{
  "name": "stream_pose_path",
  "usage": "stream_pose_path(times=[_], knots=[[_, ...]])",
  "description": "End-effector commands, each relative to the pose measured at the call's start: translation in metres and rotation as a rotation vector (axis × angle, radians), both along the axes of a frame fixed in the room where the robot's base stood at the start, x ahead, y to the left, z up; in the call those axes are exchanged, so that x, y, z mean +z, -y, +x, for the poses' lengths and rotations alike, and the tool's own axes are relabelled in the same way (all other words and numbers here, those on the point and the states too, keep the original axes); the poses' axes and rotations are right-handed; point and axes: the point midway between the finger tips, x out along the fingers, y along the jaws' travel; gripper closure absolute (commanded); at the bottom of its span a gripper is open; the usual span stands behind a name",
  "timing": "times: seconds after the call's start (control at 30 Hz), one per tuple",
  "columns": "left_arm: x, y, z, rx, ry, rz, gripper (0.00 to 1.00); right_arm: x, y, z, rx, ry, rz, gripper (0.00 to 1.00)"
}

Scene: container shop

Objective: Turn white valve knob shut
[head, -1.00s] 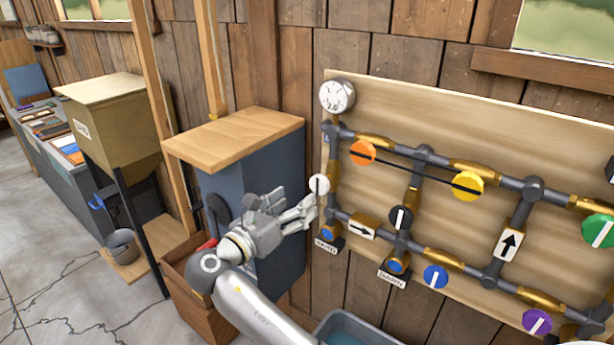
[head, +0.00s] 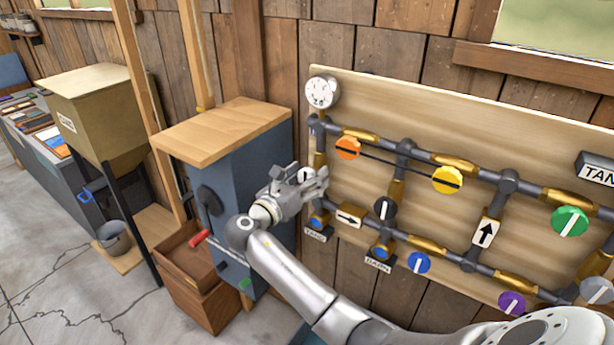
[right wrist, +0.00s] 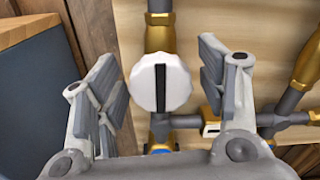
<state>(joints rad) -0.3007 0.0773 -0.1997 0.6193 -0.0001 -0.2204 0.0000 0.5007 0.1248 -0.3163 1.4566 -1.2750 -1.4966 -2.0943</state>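The white valve knob (right wrist: 161,82) sits on the left vertical pipe of the pipe board (head: 470,120). In the right wrist view it is a white disc with a black bar standing nearly upright. My right gripper (head: 318,180) is at the knob in the head view and hides most of it. In the right wrist view the right gripper (right wrist: 165,88) is open, one finger on each side of the knob, with gaps between. I cannot tell how deep the fingers reach around it. My left gripper is not in view.
Orange (head: 348,147), yellow (head: 447,180), black (head: 385,208), blue (head: 419,263), green (head: 570,221) and purple (head: 512,303) knobs sit on the board. A gauge (head: 322,91) is above. A blue cabinet with a wooden top (head: 225,130) stands close left of my gripper.

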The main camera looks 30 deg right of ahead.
Motion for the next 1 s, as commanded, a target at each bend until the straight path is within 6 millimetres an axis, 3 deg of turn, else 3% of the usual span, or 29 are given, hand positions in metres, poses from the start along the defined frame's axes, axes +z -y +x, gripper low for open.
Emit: stream_pose_path(times=[0.07, 0.33, 0.67, 1.0], knots=[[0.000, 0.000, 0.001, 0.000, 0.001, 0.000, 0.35, 0.000, 0.000, 0.000, 0.000, 0.000, 0.000, 0.46], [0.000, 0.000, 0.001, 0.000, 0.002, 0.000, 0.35, 0.000, 0.000, 0.000, 0.000, 0.000, 0.000, 0.81], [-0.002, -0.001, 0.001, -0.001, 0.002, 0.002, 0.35, -0.001, -0.001, 0.000, 0.001, 0.046, 0.019, 0.81], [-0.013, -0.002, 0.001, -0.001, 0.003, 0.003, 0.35, -0.002, -0.001, -0.001, 0.001, 0.268, 0.112, 0.81]])
